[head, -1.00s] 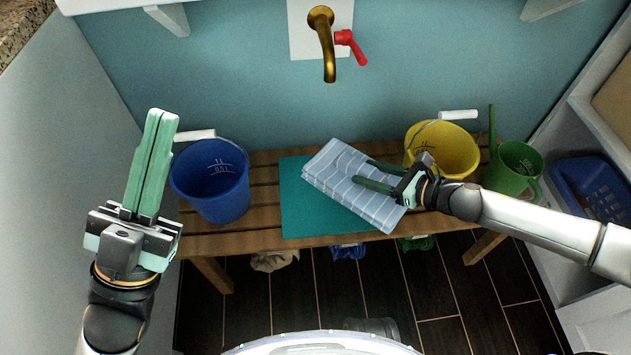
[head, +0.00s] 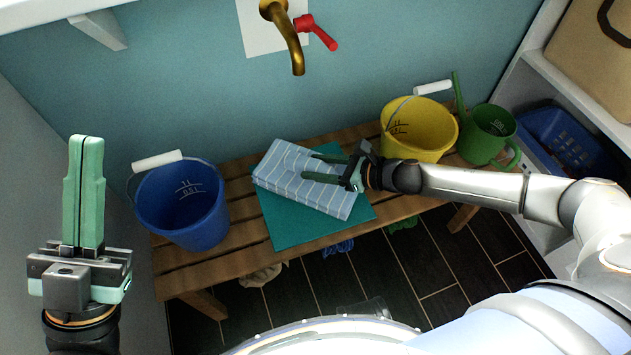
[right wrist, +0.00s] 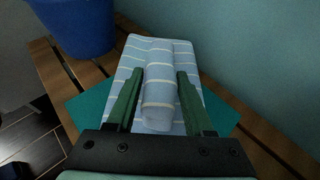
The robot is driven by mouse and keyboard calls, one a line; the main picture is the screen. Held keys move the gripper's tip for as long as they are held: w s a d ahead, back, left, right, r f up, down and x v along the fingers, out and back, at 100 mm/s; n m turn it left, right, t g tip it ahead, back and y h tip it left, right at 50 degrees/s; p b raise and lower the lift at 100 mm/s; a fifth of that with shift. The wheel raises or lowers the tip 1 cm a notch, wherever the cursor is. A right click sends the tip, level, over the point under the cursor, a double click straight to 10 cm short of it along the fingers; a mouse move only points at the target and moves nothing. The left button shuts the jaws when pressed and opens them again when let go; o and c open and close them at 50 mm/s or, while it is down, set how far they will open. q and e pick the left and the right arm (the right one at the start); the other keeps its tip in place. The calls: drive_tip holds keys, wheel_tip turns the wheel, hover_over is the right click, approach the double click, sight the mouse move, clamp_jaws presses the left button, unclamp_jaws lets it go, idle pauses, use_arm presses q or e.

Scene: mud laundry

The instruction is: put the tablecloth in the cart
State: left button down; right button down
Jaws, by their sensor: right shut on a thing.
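The tablecloth is a folded light-blue cloth with pale stripes (head: 332,200), lying on a teal mat (head: 285,232) on the wooden bench. My right gripper (head: 312,166) reaches in from the right and is shut on the tablecloth. In the right wrist view the gripper (right wrist: 160,73) has one finger on each side of a raised fold of the tablecloth (right wrist: 190,52). My left gripper (head: 86,140) points up at the far left, its fingers together and empty, well away from the cloth. I cannot make out a cart in either view.
A blue bucket (head: 190,215) stands left of the mat. A yellow bucket (head: 425,145) and a green watering can (head: 490,140) stand right of it. A brass tap (head: 290,40) juts from the wall above. Shelves with a blue basket (head: 560,140) are at right. Dark floor lies in front.

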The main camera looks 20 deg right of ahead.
drive_tip(key=shift+w+f+b, duration=0.1)
drive_tip(key=shift+f+b, duration=0.85)
drive_tip(key=shift+f, duration=0.95)
drive_tip(key=shift+f, duration=0.1)
drive_tip(key=shift+f, duration=0.15)
drive_tip(key=shift+c, duration=1.4)
unclamp_jaws()
